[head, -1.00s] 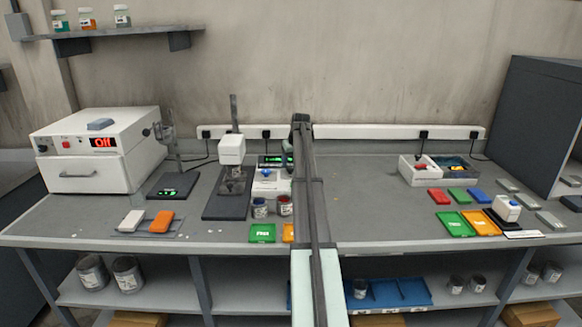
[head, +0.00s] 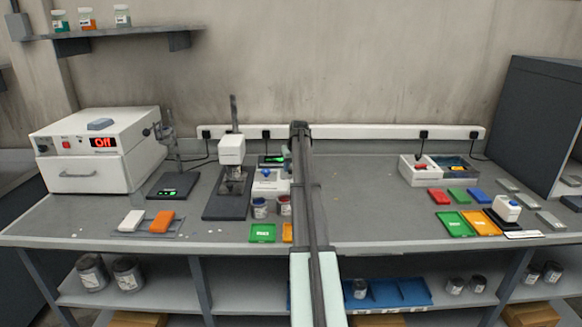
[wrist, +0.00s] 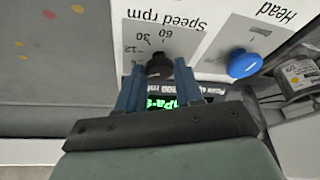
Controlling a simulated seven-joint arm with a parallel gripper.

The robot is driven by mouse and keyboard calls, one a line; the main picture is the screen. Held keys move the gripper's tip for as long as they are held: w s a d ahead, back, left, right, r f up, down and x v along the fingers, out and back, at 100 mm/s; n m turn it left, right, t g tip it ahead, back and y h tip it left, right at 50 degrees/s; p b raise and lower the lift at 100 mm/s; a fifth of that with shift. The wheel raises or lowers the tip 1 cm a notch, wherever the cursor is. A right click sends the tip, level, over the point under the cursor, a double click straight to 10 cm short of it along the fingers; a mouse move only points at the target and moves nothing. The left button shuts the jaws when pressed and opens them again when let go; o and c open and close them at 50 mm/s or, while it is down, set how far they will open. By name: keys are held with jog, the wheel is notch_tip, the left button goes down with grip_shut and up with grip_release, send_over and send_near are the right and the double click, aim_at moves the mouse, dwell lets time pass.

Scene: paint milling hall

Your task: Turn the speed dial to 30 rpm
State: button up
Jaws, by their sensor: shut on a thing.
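The black speed dial (wrist: 160,65) shows in the wrist view, on a pale panel lettered "Speed rpm" that appears upside down. Marks including 12, 30 and 60 stand around the dial; I cannot tell which one it points to. My gripper (wrist: 159,82) has its two blue fingers on either side of the dial, shut on it. A round blue knob (wrist: 243,64) labelled "Head" is to the right on the panel. In the head view my arm hides the dial and the gripper tips. The unit's white panel (head: 262,186) shows just left of my arm.
A green-lit display (wrist: 188,103) is partly hidden behind the fingers. A labelled metal can (wrist: 298,78) is at the wrist view's right. In the head view, cans (head: 260,208) and a green tray (head: 262,233) stand in front of the unit.

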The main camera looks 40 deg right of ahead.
jog(key=c, duration=0.4)
jog(key=shift+c, duration=0.2)
jog(key=shift+m, duration=0.3)
jog(key=m+h, duration=0.1)
jog(key=m, duration=0.1)
jog(key=shift+w+a+m+g, duration=0.1)
jog(key=shift+a+m+g, duration=0.05)
jog(key=shift+m+g, duration=0.2)
jog(key=m, duration=0.2)
jog(key=m+g+h, duration=0.1)
jog(key=m, duration=0.1)
jog(key=shift+w+a+m, duration=0.1)
jog(key=shift+w+m, duration=0.1)
jog(key=shift+m, duration=0.05)
jog(key=m+g, duration=0.1)
jog(key=m, duration=0.1)
jog(key=m+g, duration=0.1)
jog(key=m, duration=0.1)
jog(key=shift+w+m+h, duration=0.2)
jog(key=shift+m+h, duration=0.1)
jog(key=shift+h, duration=0.1)
jog(key=shift+m+g, duration=0.65)
jog(key=shift+m, duration=1.25)
